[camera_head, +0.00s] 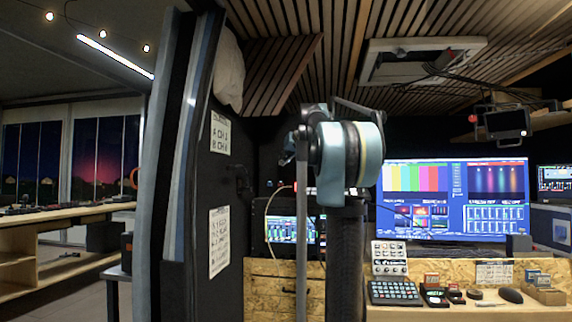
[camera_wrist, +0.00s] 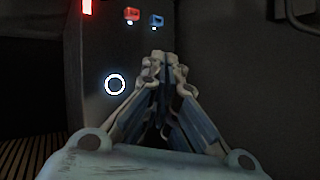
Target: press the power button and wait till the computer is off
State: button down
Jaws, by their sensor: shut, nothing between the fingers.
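In the wrist view a dark upright panel (camera_wrist: 90,55), which looks like the computer's case, carries a glowing white ring (camera_wrist: 115,84), which looks like the power button. My gripper (camera_wrist: 163,58) is shut and empty, its fingertips up and to the right of the ring in the picture. The ring is not covered by the fingers. I cannot tell how far the fingertips are from the panel. In the head view the large monitor (camera_head: 430,230) is lit with colour bars and control panels. My arm stands in the middle; my fingers and the button cannot be made out there.
Red (camera_wrist: 131,14) and blue (camera_wrist: 156,19) small parts sit high on the panel. A wooden desk (camera_head: 440,314) holds a keypad (camera_head: 394,292) and several small devices. A smaller lit screen (camera_head: 290,231) stands behind my arm. A dark door edge (camera_head: 180,150) rises at left.

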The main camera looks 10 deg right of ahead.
dwell(0.3)
jog(key=w+d, duration=0.2)
jog(key=w, duration=0.6)
jog(key=shift+d, duration=0.35)
jog(key=shift+w, duration=0.25)
dwell(1.1)
jog(key=shift+w+d, duration=0.15)
jog(key=shift+w, duration=0.05)
jog(key=shift+w+d, duration=0.1)
jog(key=shift+w, duration=0.3)
dwell(0.9)
jog(key=shift+s, duration=0.1)
jog(key=shift+s+a, duration=0.25)
jog(key=shift+s, duration=0.45)
